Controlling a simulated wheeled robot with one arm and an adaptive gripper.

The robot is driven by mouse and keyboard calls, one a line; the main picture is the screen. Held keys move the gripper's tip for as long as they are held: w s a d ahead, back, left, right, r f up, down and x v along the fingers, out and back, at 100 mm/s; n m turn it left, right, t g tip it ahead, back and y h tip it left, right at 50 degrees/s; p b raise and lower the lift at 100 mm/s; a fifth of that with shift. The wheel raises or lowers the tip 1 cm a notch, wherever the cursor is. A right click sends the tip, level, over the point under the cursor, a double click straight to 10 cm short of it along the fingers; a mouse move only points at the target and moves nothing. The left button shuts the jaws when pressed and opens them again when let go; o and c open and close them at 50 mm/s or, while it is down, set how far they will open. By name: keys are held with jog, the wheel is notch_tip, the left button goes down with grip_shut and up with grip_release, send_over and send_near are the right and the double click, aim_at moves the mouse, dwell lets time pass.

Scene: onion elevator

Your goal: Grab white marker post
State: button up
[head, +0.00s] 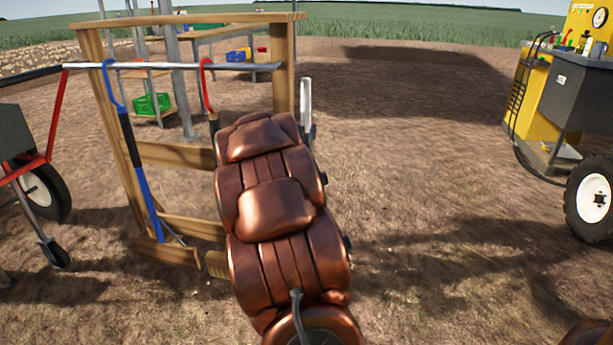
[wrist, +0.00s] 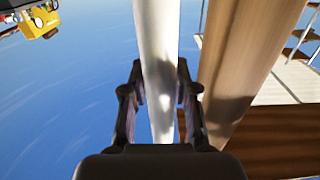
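The white marker post (head: 306,95) stands upright just right of the wooden rack's right-hand leg in the head view. Its lower part is hidden behind my copper-coloured arm. In the wrist view the white post (wrist: 157,40) runs down between the two dark fingers of my gripper (wrist: 160,75). The fingers are apart, one on each side of the post. A gap shows between the left finger and the post; the right finger is very near it, and I cannot tell whether it touches. In the head view my gripper is mostly hidden behind the arm.
The wooden rack (head: 283,80) stands close beside the post; its leg (wrist: 245,60) is just right of the post in the wrist view. A blue-handled tool (head: 140,170) and a red hook (head: 205,85) hang from its rail. A yellow cart (head: 540,100) stands far right. Open dirt lies between.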

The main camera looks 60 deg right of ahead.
grip_shut()
dwell(0.4)
